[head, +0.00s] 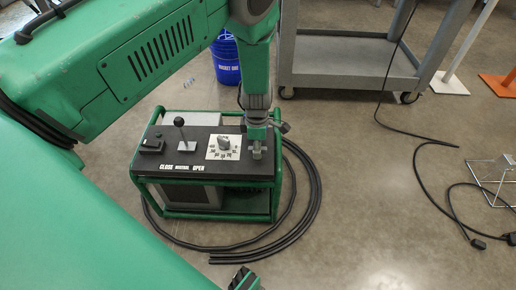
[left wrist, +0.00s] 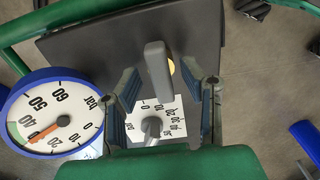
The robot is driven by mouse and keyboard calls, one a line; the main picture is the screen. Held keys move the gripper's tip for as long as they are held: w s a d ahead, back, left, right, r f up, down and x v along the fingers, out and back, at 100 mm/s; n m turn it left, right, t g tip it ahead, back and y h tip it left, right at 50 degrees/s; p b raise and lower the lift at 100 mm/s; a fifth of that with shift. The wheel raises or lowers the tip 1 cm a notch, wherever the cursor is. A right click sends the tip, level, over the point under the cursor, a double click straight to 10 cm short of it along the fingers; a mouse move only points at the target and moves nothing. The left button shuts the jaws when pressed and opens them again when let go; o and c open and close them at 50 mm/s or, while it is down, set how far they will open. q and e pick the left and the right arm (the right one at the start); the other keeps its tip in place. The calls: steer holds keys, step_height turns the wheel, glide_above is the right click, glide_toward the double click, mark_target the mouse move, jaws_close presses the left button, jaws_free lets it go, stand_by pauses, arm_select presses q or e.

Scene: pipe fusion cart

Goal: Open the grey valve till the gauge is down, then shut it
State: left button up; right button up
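The grey valve handle (left wrist: 158,72) stands up from the dark panel in the left wrist view, beside a brass-coloured part. My left gripper (left wrist: 170,82) is open, with one finger on each side of the handle and gaps showing. In the head view my left gripper (head: 257,148) points down at the right end of the cart's top, hiding most of the valve. The blue-rimmed gauge (left wrist: 70,108) is at the left; its red needle points lower left, near 30, beside the green band.
The green-framed cart (head: 215,180) also carries a grey knob on a white dial plate (head: 213,154) and a black-knobbed lever (head: 180,123). Black hoses (head: 314,200) curl around it. A blue bucket (head: 226,62) and grey trolley (head: 345,62) stand behind. Floor at right has a cable.

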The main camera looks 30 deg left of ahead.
arm_select(q)
steer(key=shift+a, duration=0.15)
steer(key=shift+c, duration=0.8)
jaws_close()
steer(key=shift+w+d+r, duration=0.1)
steer(key=shift+d+r, duration=0.05)
steer(key=shift+d, duration=0.2)
